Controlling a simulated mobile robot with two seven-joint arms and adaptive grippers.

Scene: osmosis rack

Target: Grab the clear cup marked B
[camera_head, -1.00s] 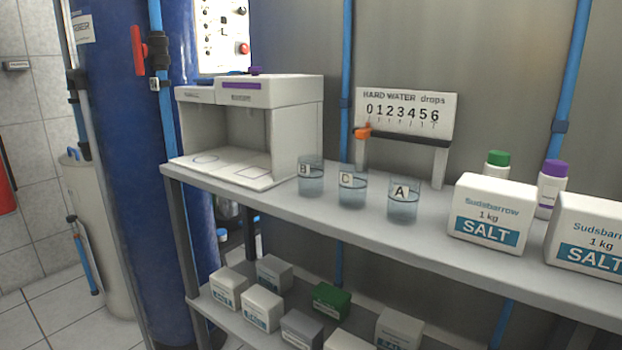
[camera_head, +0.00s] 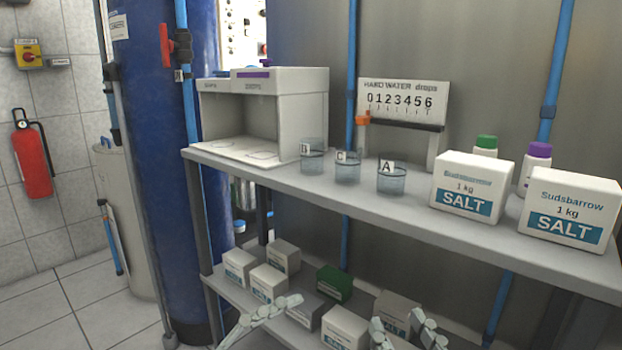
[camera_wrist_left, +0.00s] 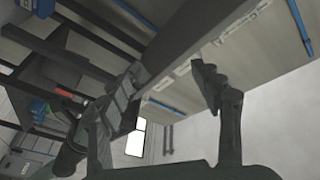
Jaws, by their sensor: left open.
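The clear cup marked B (camera_head: 313,163) stands upright on the grey shelf (camera_head: 400,205), leftmost in a row with cup C (camera_head: 348,172) and cup A (camera_head: 391,182). My left gripper (camera_head: 290,300) shows only partly, as a pale finger low in the head view, below and left of the cups. In the left wrist view the left gripper (camera_wrist_left: 165,75) has its two fingers spread, with nothing between them. My right gripper (camera_head: 405,325) is at the bottom edge, well below the shelf, its fingers apart and empty. No cup can be made out in the wrist view.
A white open-fronted box (camera_head: 298,110) stands just left of cup B. A drops sign (camera_head: 402,100) is behind the cups. Salt boxes (camera_head: 472,186) and capped bottles (camera_head: 536,165) stand to the right. Small boxes (camera_head: 335,284) fill the lower shelf behind my grippers.

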